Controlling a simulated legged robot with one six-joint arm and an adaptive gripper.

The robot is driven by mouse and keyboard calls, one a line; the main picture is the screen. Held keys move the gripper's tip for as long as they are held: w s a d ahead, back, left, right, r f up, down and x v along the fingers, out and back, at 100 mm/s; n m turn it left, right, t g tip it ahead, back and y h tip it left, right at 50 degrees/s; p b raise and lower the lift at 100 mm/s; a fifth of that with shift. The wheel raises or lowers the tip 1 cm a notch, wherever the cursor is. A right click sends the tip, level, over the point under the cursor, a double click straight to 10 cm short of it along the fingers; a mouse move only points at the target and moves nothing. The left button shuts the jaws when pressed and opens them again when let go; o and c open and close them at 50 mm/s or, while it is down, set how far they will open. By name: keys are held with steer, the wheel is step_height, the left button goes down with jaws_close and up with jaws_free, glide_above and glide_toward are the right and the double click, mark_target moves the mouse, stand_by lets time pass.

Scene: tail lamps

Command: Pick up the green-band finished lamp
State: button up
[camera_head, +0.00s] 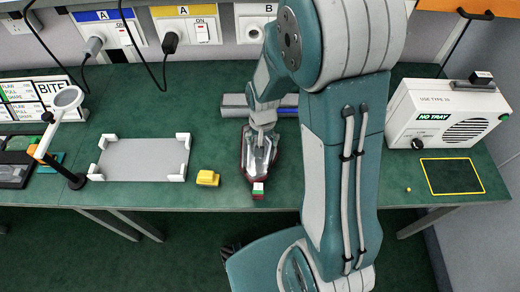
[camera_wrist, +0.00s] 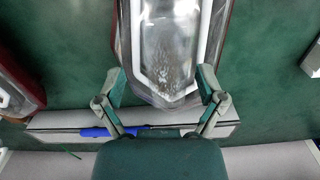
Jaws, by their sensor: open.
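A finished lamp (camera_head: 257,165) with a clear lens and dark red edges lies on the green bench. A small block with green, white and red (camera_head: 258,188) shows at its near end. My gripper (camera_head: 262,132) is over the lamp's far end, pointing down. In the wrist view the lamp (camera_wrist: 170,45) extends to the top edge, and my open gripper (camera_wrist: 163,82) has one finger on each side of its narrow end. I cannot tell whether the fingers touch it. Another red-edged lamp (camera_wrist: 18,92) shows at the left of the wrist view; my arm seems to hide it in the head view.
A grey bar with a blue tool (camera_wrist: 95,132) lies behind the lamp. Left are a yellow block (camera_head: 208,178), a grey tray with white corners (camera_head: 145,160) and a magnifier (camera_head: 67,98). A white tester (camera_head: 445,118) stands right, near a yellow-outlined black square (camera_head: 452,176).

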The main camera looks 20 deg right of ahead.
steer(key=shift+a+f, duration=0.15)
steer(key=shift+a, duration=0.5)
steer(key=shift+d+f, duration=0.1)
steer(key=shift+d, duration=0.3)
steer(key=shift+a, duration=0.1)
steer(key=c, duration=1.2)
steer(key=shift+s, duration=0.15)
jaws_close()
